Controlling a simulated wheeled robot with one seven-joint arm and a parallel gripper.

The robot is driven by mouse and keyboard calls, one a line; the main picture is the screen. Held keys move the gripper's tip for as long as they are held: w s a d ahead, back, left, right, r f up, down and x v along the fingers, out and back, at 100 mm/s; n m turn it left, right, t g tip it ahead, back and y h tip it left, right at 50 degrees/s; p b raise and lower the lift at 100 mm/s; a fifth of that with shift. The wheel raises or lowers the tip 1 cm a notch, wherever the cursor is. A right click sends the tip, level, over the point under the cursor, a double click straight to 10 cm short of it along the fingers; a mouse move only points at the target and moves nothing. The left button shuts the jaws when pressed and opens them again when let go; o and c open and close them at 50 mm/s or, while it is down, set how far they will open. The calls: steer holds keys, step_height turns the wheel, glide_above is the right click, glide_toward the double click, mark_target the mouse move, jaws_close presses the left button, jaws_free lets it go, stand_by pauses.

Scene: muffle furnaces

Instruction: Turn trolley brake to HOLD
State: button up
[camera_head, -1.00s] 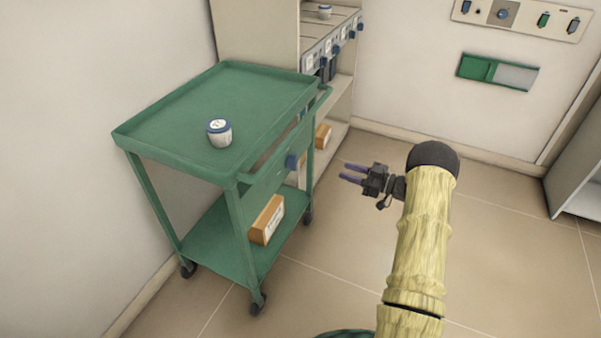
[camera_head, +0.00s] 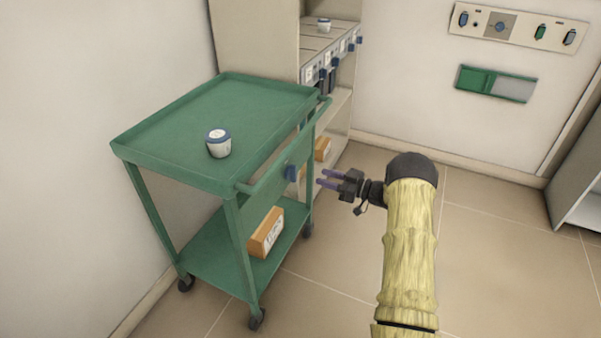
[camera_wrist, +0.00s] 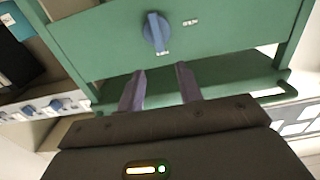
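The green trolley (camera_head: 185,178) stands left of my arm. Its brake knob (camera_head: 291,173) is a blue knob on the green side panel under the push handle. In the wrist view the blue knob (camera_wrist: 156,32) sits on the green panel (camera_wrist: 100,45), with small white labels below it and to its right, too small to read. My gripper (camera_head: 319,180) is just right of the knob in the head view, its purple fingers pointing at it. In the wrist view my gripper (camera_wrist: 160,80) is open and empty, with the knob beyond the fingertips and apart from them.
The push handle (camera_head: 285,150) runs along the knob side. An orange-brown box (camera_head: 266,233) lies on the lower shelf. A shelf unit (camera_head: 340,100) stands behind. The floor to the right is clear.

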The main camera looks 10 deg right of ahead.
mark_target(292, 173)
steer(key=b+x, duration=0.1)
steer(key=x, duration=0.8)
steer(key=shift+w+a+b, duration=0.15)
steer(key=shift+a+b, duration=0.05)
steer(key=shift+b, duration=0.15)
steer(key=shift+c, duration=0.2)
steer(key=shift+w, duration=0.1)
jaws_close()
